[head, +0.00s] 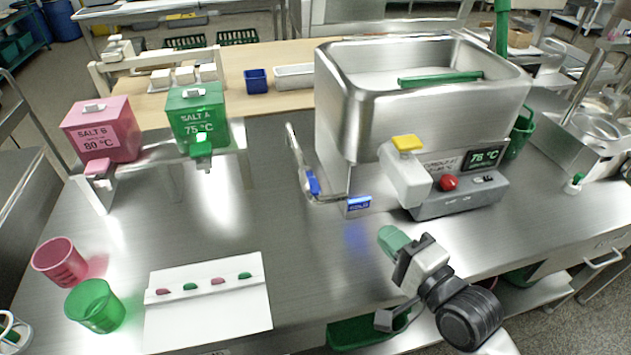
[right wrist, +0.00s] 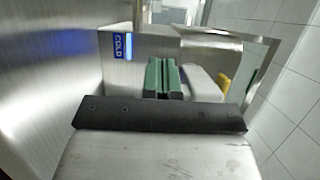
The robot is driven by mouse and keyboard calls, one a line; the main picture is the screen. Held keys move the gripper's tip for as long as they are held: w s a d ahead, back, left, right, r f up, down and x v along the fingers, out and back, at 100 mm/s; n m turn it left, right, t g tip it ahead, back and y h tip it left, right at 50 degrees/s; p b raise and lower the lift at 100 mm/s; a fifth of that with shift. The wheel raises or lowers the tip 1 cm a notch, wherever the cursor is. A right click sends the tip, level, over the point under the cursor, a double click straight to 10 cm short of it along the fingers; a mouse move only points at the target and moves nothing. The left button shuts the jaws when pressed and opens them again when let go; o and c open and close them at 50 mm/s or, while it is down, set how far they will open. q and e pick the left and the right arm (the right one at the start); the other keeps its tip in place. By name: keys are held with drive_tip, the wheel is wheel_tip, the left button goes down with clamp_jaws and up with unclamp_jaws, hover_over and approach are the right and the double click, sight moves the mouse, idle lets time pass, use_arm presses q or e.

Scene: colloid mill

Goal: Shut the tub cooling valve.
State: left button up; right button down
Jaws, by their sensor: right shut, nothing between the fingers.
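The metal tub (head: 420,110) stands in the middle of the steel table. A bent metal pipe with a blue valve handle (head: 313,182) is at its left front corner. The handle lies roughly in line with the pipe; I cannot tell its exact setting. A blue label (head: 358,203) is right of it on the tub base, and a blue label also shows in the right wrist view (right wrist: 122,46). My right gripper (head: 393,240), with green fingers, is shut and empty in front of the control box, apart from the handle and to its right. The right wrist view shows its fingers (right wrist: 163,78) together.
The control box (head: 460,195) with a red button and display sits against the tub front. Two salt dispensers (head: 102,130) (head: 198,115), cups (head: 60,262) (head: 95,305) and a white board (head: 208,300) are left. The table between board and pipe is clear.

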use_arm(q)
drive_tip(key=shift+s+d+r+p, duration=0.3)
drive_tip(key=shift+s+r+p, duration=0.1)
use_arm(e)
approach(314, 186)
drive_tip(key=shift+w+a+f, duration=0.1)
drive_tip(key=shift+w+a, duration=0.3)
drive_tip(key=shift+w, duration=0.5)
drive_tip(key=shift+w+a+f, duration=0.1)
drive_tip(key=shift+w+a, duration=0.25)
drive_tip(key=shift+w, duration=0.6)
drive_tip(key=shift+w+a+f, duration=0.1)
drive_tip(key=shift+w+a, duration=0.3)
drive_tip(key=shift+w, duration=0.5)
use_arm(q)
drive_tip(key=shift+s+a+r, duration=0.1)
